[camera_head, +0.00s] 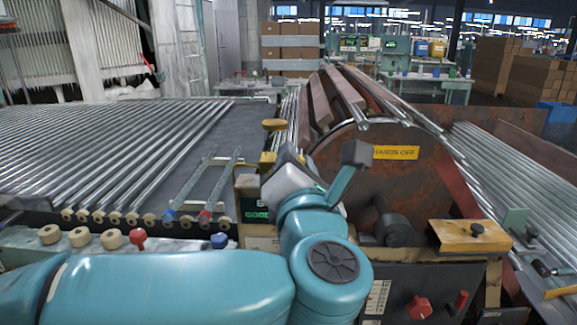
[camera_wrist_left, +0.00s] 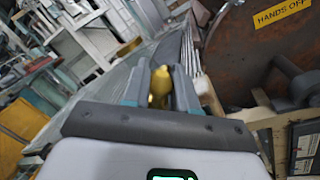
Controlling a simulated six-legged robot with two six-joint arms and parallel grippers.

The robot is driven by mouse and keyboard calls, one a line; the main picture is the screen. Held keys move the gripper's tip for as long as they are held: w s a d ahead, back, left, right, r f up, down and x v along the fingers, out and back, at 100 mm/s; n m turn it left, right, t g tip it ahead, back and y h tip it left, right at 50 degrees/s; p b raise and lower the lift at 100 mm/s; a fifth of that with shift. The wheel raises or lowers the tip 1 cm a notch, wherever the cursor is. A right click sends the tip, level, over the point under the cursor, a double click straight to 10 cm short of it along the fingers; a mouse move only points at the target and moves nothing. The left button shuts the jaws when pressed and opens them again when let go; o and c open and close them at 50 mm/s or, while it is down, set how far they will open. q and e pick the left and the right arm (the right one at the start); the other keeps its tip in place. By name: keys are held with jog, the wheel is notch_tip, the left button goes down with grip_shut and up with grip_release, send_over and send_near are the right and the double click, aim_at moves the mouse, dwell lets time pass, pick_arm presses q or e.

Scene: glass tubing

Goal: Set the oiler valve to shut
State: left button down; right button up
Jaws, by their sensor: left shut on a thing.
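The oiler is a small brass-coloured fitting with a round top (camera_head: 275,125), left of the big rusty drum in the head view. My left gripper (camera_head: 284,153) is at the oiler, just below its round top. In the left wrist view, the two fingers of my left gripper (camera_wrist_left: 160,80) close around a brass piece, which looks like the oiler valve (camera_wrist_left: 159,92). The oiler's yellow top (camera_wrist_left: 129,47) shows just beyond the fingertips. My wrist hides the lower oiler in the head view, so I cannot tell the valve's setting. My right gripper is not in view.
The rusty drum (camera_head: 345,165) with a yellow "HANDS OFF" sign (camera_head: 396,153) stands close on the right. Glass tubes (camera_head: 100,150) lie in rows at left, and more tubes (camera_head: 530,175) at right. A panel (camera_head: 400,295) with a red knob (camera_head: 418,307) is in front.

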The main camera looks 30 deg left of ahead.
pick_arm(q)
jog(key=shift+w+d+f+m+t+h+b, duration=0.25)
jog(key=shift+f+m, duration=0.35)
jog(key=shift+m, duration=1.2)
jog(key=shift+w+d+f+m+t+h+b, duration=0.1)
jog(key=shift+d+f+m+t+h+b, duration=0.4)
jog(key=shift+m, duration=1.3)
jog(key=shift+w+a+f+m+t+y+b, duration=0.15)
jog(key=shift+f+m, duration=0.6)
jog(key=shift+m, duration=1.05)
jog(key=shift+d, duration=0.1)
jog(key=c, duration=0.9)
grip_release()
jog(key=shift+s, duration=0.1)
jog(key=shift+f, duration=0.1)
